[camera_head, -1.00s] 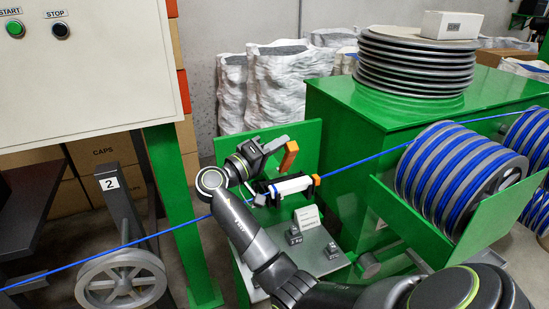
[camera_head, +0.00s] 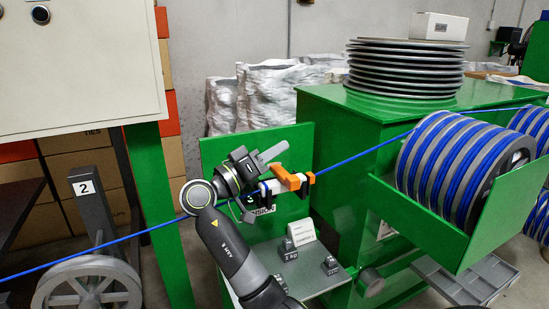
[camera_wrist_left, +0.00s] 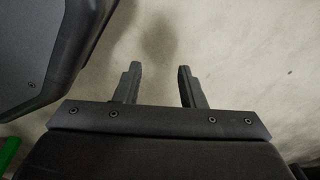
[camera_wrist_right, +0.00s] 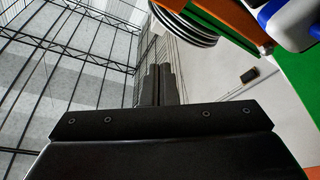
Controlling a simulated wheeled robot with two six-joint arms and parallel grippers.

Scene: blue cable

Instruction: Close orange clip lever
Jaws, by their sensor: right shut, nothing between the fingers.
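The orange clip lever (camera_head: 286,179) lies low and slanted over the white clip body, close beside my right gripper (camera_head: 282,148). In the right wrist view the lever (camera_wrist_right: 222,20) is at the top right, apart from the shut, empty fingers (camera_wrist_right: 159,78). The clip (camera_wrist_right: 290,22) has white and blue parts there. In the head view, the lever and my gripper partly hide the clip. The blue cable (camera_head: 350,158) runs toward the clip. I cannot tell whether the lever is fully down. My left gripper (camera_wrist_left: 158,82) is open and empty, above bare floor.
The green machine (camera_head: 335,125) carries stacked grey discs (camera_head: 405,68). A spool of blue cable (camera_head: 450,165) stands at the right. A small plate below the clip holds dark weights (camera_head: 287,250) and a white sign (camera_head: 301,229). A grey wheel (camera_head: 88,285) is at lower left.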

